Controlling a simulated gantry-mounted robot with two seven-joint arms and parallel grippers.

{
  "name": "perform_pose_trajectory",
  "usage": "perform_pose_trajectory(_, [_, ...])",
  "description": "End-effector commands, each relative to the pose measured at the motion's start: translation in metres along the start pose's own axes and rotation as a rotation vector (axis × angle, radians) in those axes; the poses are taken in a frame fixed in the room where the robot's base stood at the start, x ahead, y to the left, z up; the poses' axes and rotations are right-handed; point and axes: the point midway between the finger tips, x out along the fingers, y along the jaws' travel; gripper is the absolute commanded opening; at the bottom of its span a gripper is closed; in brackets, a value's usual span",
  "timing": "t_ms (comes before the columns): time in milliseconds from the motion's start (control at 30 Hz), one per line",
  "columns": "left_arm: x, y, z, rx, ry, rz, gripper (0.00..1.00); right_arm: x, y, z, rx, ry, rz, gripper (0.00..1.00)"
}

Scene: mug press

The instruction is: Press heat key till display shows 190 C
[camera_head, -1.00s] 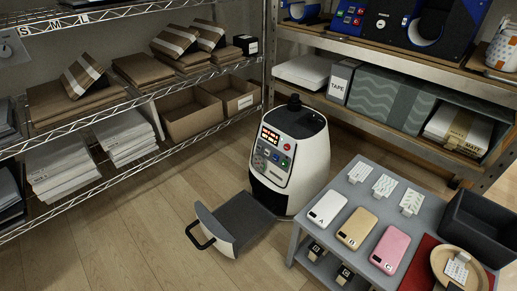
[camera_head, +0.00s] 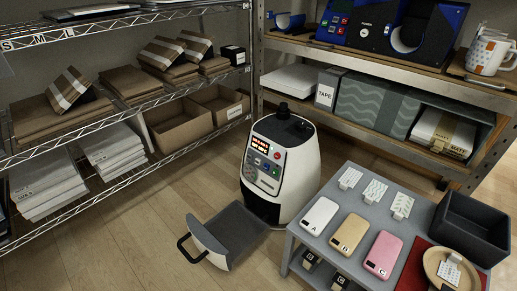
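Two units with keys are in view. A blue press (camera_head: 374,25) stands on the upper right shelf, with a round open cradle and a panel of small coloured buttons (camera_head: 336,20) at its left. Its top is cut off by the picture edge. A white rounded machine (camera_head: 298,170) stands on the floor, with a lit red display (camera_head: 262,145) and several coloured keys (camera_head: 263,164) on its dark front panel. The display digits and key labels are too small to read. Neither of my grippers is in view.
A grey table (camera_head: 332,238) at right front holds phone cases, a dark bin (camera_head: 470,222) and a round wooden plate. Patterned mugs (camera_head: 490,52) stand at the upper right. A wire rack (camera_head: 110,110) fills the left. A dark tray (camera_head: 236,228) extends onto the open wooden floor.

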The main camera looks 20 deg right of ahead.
Motion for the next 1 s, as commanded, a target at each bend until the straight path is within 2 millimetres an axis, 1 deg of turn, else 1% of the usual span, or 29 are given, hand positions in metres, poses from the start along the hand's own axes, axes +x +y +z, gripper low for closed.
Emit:
perform_pose_trajectory(100, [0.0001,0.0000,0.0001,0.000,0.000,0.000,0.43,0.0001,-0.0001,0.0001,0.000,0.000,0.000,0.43])
perform_pose_trajectory(133, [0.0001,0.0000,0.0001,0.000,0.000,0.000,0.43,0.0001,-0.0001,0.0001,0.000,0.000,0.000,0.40])
perform_pose_trajectory(300, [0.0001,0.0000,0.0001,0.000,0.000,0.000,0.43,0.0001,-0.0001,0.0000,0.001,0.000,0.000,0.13])
perform_pose_trajectory(400, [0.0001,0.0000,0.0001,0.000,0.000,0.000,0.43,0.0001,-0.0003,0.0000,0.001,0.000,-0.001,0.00])
perform_pose_trajectory(1000, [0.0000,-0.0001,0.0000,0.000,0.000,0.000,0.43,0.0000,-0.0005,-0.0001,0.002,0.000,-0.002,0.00])
